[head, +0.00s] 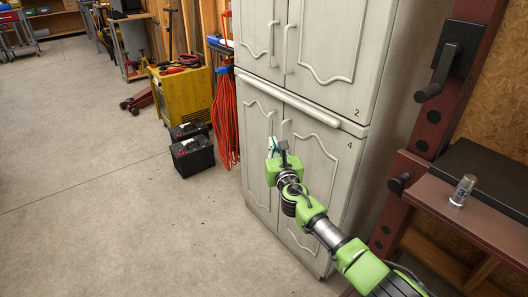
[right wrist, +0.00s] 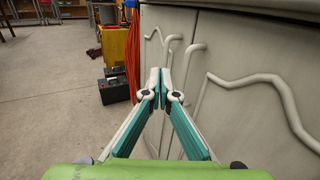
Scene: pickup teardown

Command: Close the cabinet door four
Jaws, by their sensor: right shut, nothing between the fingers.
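A pale grey cabinet has a lower right door marked 4, door four (head: 335,160). It looks closed or nearly flush with the lower left door (head: 258,135); I cannot tell if a small gap is left. Door four also fills the right side of the right wrist view (right wrist: 255,85), with its curved handle near the seam. My right gripper (head: 272,144) is in front of the lower doors near the seam, its arm covering part of door four. In the right wrist view its fingertips (right wrist: 160,76) meet with nothing between them. My left gripper is not in view.
The upper doors (head: 330,50) look closed. Red cords (head: 226,120), a yellow machine (head: 182,95) and black batteries (head: 191,153) stand left of the cabinet. A dark red rack (head: 450,210) with a small can (head: 463,190) stands at right.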

